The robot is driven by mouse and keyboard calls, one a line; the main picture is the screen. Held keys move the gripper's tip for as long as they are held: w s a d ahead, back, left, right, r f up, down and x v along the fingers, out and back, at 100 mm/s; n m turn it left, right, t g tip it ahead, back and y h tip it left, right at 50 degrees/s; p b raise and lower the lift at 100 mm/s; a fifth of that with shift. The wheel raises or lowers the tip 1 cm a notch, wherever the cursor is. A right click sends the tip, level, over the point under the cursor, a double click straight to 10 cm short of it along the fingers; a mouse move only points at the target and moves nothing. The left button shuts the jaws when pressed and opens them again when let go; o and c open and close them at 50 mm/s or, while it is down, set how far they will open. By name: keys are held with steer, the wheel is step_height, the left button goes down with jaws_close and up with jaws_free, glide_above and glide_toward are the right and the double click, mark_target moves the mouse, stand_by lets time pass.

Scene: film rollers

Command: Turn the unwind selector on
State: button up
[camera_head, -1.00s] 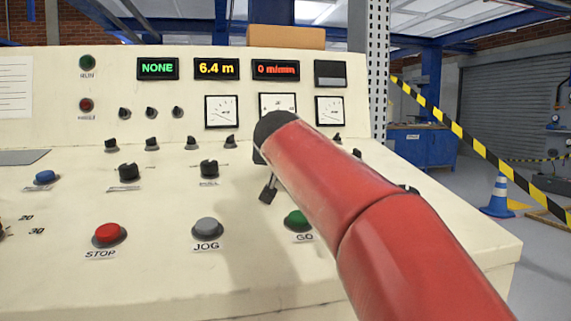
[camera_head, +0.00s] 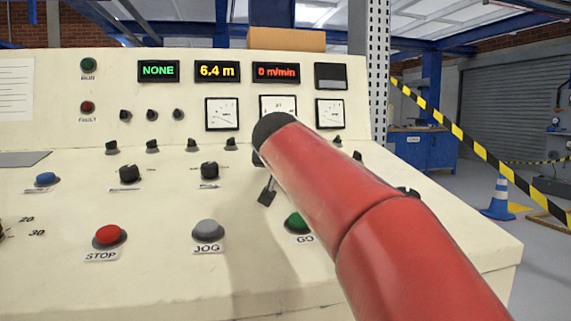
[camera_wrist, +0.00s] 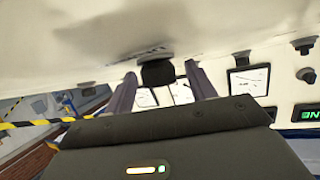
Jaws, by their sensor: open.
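In the wrist view, a black selector knob (camera_wrist: 157,74) sits on the cream panel, with a small label beside it that is too blurred to read for certain. My gripper (camera_wrist: 160,69) is open, with one finger on each side of the knob. I cannot tell whether either finger touches it. In the head view, my red arm hides this knob and most of my gripper; only a dark finger (camera_head: 267,192) shows below the arm's end, close over the panel.
Nearby are the green GO button (camera_head: 298,222), grey JOG button (camera_head: 207,230), red STOP button (camera_head: 108,236) and two black selectors (camera_head: 209,171) (camera_head: 129,174). Small knobs line the panel behind. Displays read NONE (camera_head: 158,71), 6.4 m (camera_head: 217,71) and 0 m/min (camera_head: 276,72).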

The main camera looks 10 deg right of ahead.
steer(key=v, duration=0.7)
steer(key=shift+s+a+r, duration=0.1)
steer(key=shift+s+a, duration=0.05)
steer(key=shift+s, duration=0.15)
